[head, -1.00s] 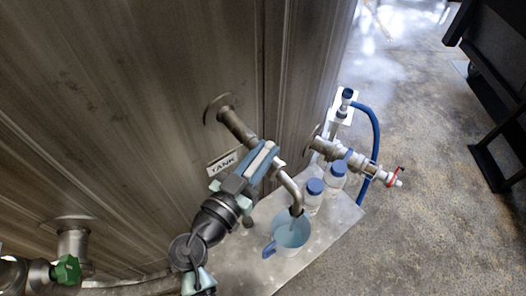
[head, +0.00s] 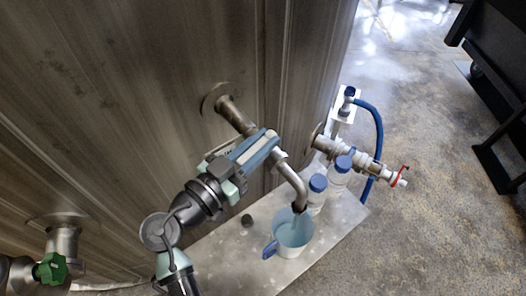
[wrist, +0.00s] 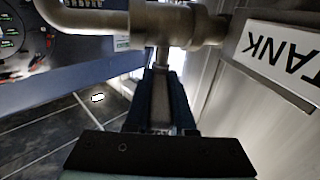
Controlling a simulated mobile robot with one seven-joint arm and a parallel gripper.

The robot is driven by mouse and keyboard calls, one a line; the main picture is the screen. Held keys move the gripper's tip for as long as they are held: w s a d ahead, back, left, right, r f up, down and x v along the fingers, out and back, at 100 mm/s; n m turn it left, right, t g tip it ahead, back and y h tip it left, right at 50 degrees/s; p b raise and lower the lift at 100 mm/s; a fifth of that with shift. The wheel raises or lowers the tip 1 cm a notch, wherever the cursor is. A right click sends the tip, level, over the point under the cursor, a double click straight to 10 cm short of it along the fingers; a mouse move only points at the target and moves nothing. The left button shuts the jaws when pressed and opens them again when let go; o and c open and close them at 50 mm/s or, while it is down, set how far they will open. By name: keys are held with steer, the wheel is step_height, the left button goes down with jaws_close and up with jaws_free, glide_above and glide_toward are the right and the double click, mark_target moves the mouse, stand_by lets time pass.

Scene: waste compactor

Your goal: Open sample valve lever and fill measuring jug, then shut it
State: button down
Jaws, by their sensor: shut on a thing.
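The measuring jug (head: 278,232), pale with a blue handle, stands upright on the metal shelf under the spout (head: 293,184). Pale blue liquid (head: 294,229) shows inside it, and a pale streak at the spout mouth looks like flow. My gripper (head: 268,143) is at the sample pipe, just left of the bent spout. It is shut on the sample valve lever (wrist: 161,103), a grey bar between the fingers in the wrist view, below the valve body (wrist: 180,24). My fingers hide most of the lever in the head view.
Blue-capped bottles (head: 318,184) stand behind the jug. A second pipe with a red-handled tap (head: 400,177) and a blue hose (head: 377,125) is at the right. A green-handled valve (head: 50,269) is at lower left. The TANK sign (wrist: 283,58) is beside my gripper.

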steer(key=shift+w+a+f+m+g+h+b, duration=0.15)
steer(key=shift+m+g+h+b, duration=0.4)
steer(key=shift+b, duration=0.55)
steer(key=shift+w+f+m+g+h+b, duration=0.1)
steer(key=shift+m+g+h+b, duration=0.45)
steer(key=shift+b, duration=0.55)
steer(key=shift+r+g+h+b, duration=0.25)
steer(key=shift+g+h+b, duration=0.05)
steer(key=shift+g+b, duration=0.2)
steer(key=c, duration=0.8)
jaws_free()
steer(key=shift+o, duration=0.2)
steer(key=b+v, duration=0.3)
steer(key=v, duration=1)
